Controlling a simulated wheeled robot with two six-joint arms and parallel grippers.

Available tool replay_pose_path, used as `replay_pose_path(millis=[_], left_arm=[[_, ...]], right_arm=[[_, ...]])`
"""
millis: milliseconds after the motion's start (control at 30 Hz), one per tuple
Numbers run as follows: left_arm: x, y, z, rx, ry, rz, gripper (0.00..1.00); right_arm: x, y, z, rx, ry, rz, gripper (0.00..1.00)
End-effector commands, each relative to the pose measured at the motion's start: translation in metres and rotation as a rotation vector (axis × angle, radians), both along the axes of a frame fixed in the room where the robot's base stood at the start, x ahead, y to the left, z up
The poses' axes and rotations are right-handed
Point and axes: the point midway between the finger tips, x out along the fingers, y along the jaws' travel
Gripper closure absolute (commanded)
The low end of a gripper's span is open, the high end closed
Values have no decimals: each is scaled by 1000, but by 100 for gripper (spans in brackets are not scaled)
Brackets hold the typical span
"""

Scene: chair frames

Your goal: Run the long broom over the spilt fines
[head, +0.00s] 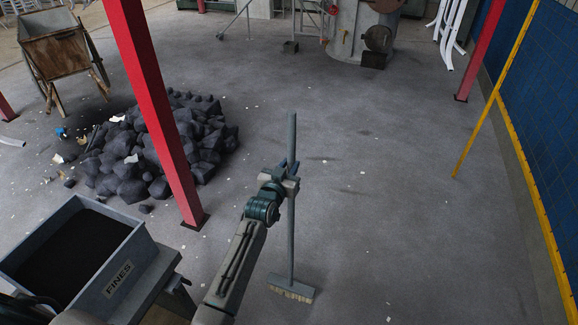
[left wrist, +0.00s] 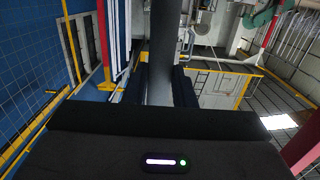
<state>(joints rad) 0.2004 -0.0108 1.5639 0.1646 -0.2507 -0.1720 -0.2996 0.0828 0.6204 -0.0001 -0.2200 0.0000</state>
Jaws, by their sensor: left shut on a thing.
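The long broom (head: 291,235) has a straight grey handle and a wide head with pale bristles (head: 291,292). It stands nearly upright in the head view, with its bristles at or just above the floor; I cannot tell if they touch. My left gripper (head: 290,180) is shut on the upper handle. In the left wrist view the handle (left wrist: 160,70) runs up between the dark fingers (left wrist: 162,90). Faint dark patches (head: 322,158) mark the floor beyond the broom; I cannot tell if they are spilt fines. My right gripper is out of view.
A grey bin (head: 123,272) marked FINES holds dark powder at lower left. A heap of dark lumps (head: 128,165) lies beside a red post (head: 160,110). A yellow rail (head: 495,95) and blue wall (head: 545,90) bound the right. The floor around the broom is open.

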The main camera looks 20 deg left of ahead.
Motion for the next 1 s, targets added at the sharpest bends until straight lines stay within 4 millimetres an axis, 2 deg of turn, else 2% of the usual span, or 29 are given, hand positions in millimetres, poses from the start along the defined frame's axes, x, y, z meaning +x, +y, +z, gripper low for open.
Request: replay_pose_path(millis=[700, 767, 1000], left_arm=[[0, 0, -35, 0, -4, 0, 100], [1, 0, -32, 1, -4, 0, 100], [18, -1, -34, 0, -6, 0, 100]], right_arm=[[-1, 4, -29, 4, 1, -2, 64], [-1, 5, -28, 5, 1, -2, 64], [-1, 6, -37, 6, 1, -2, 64]])
